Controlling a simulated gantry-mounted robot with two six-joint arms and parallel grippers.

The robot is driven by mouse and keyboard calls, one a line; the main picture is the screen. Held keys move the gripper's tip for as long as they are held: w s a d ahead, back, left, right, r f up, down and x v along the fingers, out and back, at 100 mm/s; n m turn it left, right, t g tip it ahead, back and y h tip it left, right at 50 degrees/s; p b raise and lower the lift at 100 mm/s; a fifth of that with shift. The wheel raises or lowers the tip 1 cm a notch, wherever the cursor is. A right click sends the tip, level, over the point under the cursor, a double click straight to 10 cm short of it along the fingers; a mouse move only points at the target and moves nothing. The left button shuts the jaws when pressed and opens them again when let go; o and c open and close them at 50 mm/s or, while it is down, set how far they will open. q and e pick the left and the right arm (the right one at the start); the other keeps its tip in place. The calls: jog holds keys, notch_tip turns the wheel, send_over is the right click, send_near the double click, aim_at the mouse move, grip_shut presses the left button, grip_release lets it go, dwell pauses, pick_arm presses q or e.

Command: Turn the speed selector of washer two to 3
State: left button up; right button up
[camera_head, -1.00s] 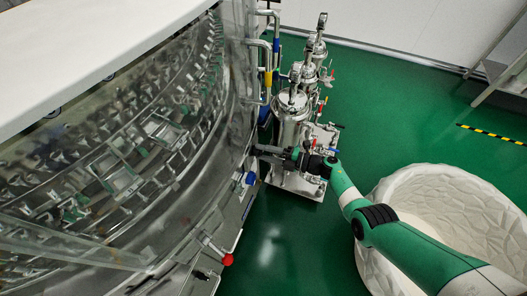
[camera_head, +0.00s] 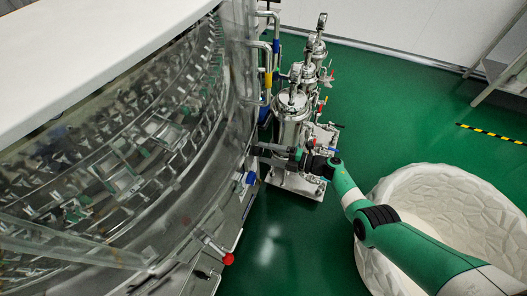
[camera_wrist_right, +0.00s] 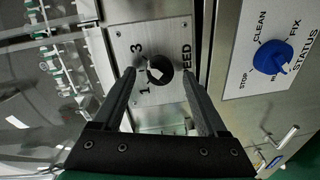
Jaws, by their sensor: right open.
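The speed selector (camera_wrist_right: 159,70) is a dark round knob with a pale part facing left in the right wrist view. It sits on a silver plate (camera_wrist_right: 172,28) marked 1, 3 and a partly hidden word ending in "EED". The pale part lies between the 1 and the 3; its exact setting is hard to tell. My right gripper (camera_wrist_right: 159,74) is open, with one finger on each side of the knob and gaps showing. In the head view, my right gripper (camera_head: 274,151) is at the machine's side panel, and the selector cannot be made out. My left gripper is not in view.
A blue status knob (camera_wrist_right: 272,57) is on a neighbouring plate; it also shows in the head view (camera_head: 251,178). A red-ended handle (camera_head: 228,258) sticks out lower down. Steel canisters (camera_head: 291,110) stand behind my right gripper. A white basin (camera_head: 452,190) stands to the right.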

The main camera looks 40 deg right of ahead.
jog(key=p+v, duration=0.3)
jog(key=v, duration=0.7)
jog(key=shift+s, duration=0.25)
jog(key=shift+d, duration=0.1)
